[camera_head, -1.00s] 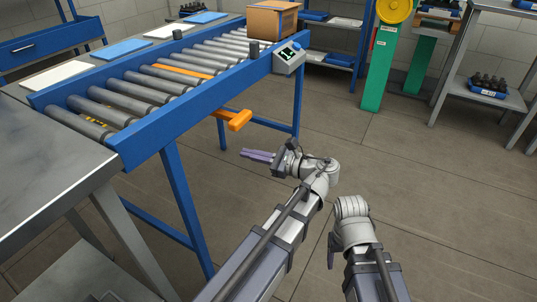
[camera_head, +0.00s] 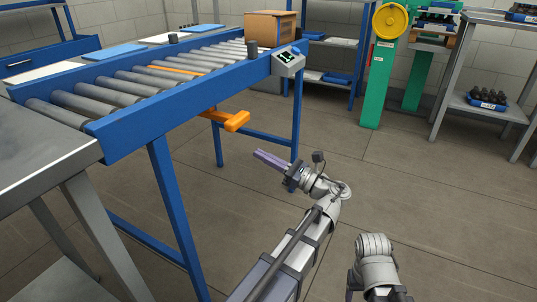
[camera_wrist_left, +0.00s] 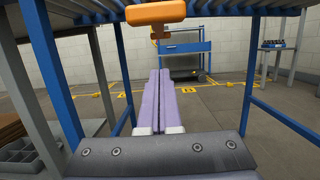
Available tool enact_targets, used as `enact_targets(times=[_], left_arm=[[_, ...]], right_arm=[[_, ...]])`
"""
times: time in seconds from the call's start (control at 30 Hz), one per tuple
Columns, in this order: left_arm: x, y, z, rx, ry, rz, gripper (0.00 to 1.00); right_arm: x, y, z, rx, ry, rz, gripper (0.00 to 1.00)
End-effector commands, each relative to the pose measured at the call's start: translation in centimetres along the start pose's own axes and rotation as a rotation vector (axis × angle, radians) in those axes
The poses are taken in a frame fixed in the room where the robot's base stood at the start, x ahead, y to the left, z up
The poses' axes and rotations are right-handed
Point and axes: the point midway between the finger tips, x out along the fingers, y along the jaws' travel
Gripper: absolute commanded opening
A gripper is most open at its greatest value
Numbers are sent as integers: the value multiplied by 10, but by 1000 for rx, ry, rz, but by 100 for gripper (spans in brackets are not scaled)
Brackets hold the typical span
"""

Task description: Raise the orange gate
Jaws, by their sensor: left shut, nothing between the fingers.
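The orange gate shows as a thin orange strip (camera_head: 181,70) between the conveyor rollers. An orange lever with a block-shaped handle (camera_head: 237,121) sticks out below the conveyor's near side rail. My left gripper (camera_head: 258,153) has purple fingers, shut and empty, below and slightly right of the handle in the head view, apart from it. In the left wrist view the shut fingers (camera_wrist_left: 160,72) point forward under the conveyor, and the orange handle (camera_wrist_left: 155,12) is above their tips at the top edge. My right arm shows at the lower right, but its fingers do not.
The blue conveyor frame (camera_head: 200,97) has legs (camera_head: 176,205) left of my left arm. A control box (camera_head: 289,62) sits on its rail, and a cardboard box (camera_head: 270,28) stands at the far end. A green post (camera_head: 379,85) stands beyond.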

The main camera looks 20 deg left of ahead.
Motion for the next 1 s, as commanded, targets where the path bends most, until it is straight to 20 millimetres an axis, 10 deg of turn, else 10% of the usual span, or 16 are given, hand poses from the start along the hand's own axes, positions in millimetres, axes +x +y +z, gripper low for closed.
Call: enact_targets(times=[0.3, 1.0], left_arm=[[67, 1, 5, 0, 1, 2, 0], [71, 0, 38, -1, 1, -1, 0]], right_arm=[[-22, 2, 1, 0, -1, 0, 65], [-55, 6, 4, 0, -4, 0, 65]])
